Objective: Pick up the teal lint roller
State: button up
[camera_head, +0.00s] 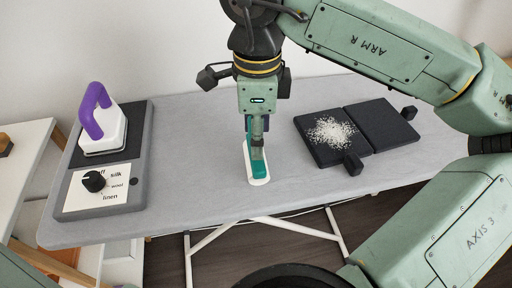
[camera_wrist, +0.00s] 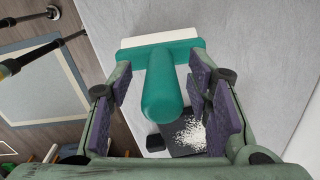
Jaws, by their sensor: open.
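The teal lint roller (camera_head: 260,170) has a teal handle and a white roller part, and sits on the grey ironing board (camera_head: 200,190) near its middle. My gripper (camera_head: 257,140) points down right over it. In the wrist view the lint roller (camera_wrist: 162,85) lies between the two purple-padded fingers of my gripper (camera_wrist: 165,100). The fingers are open, with a gap showing on both sides of the handle. Part of the roller is hidden by the gripper in the head view.
A purple-handled iron (camera_head: 100,122) stands on a dark base with a dial panel (camera_head: 112,188) at the left. A dark folding pad (camera_head: 375,125) with white grains (camera_head: 330,132) lies to the right. A wall is behind.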

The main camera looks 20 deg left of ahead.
jog(key=shift+f, duration=0.85)
jog(key=shift+c, duration=0.2)
grip_shut()
